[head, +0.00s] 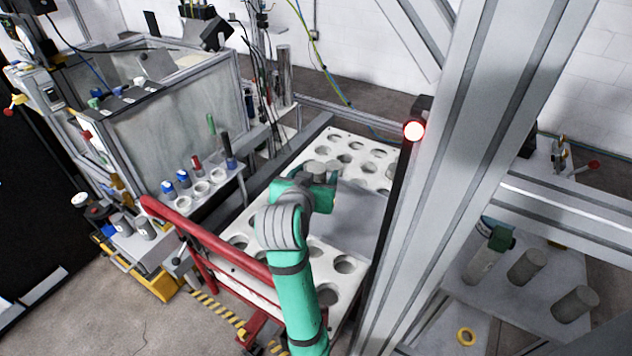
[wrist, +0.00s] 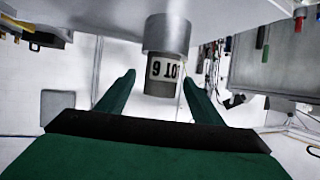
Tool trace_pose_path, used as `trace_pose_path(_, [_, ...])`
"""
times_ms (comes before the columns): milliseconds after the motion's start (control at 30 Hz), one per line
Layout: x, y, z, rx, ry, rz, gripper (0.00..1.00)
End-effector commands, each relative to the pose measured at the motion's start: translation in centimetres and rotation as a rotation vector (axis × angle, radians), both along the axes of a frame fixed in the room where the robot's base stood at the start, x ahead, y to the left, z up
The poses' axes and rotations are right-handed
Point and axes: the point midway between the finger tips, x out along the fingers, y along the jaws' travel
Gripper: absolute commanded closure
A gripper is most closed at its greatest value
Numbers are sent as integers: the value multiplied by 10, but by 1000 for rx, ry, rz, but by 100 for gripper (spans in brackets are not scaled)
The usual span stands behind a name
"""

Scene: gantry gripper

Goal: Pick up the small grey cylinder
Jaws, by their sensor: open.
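My gripper (wrist: 159,84) is open and empty, with one green finger on each side of the cylinder in the picture. I cannot tell how deep the cylinder sits between the fingers. In the head view my gripper (head: 318,182) is over the white plate with round holes (head: 305,152), and grey round shapes show just beyond it, partly hidden.
A red rail (head: 205,238) runs along the plate's left side. A thick metal post (head: 440,180) stands close on the right. Grey cylinders (head: 526,266) stand on a shelf at the right. A rack with bottles and white cups (head: 202,188) is at the left.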

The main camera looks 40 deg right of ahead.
Motion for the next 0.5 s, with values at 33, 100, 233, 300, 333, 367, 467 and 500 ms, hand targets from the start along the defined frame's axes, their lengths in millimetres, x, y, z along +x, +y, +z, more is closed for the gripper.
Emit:
trace_pose_path(33, [2,-3,-1,0,0,0,39])
trace_pose_path(100, [7,-8,-3,0,2,-1,39])
trace_pose_path(233, [18,-22,-8,-1,3,-1,39])
trace_pose_path(300, [24,-29,-12,0,2,-1,39])
trace_pose_path(333, [26,-31,-13,0,2,-1,39])
trace_pose_path(367, [28,-32,-14,1,2,-1,39])
trace_pose_path(467, [32,-36,-16,0,0,1,39])
trace_pose_path(500, [32,-37,-17,0,0,1,39])
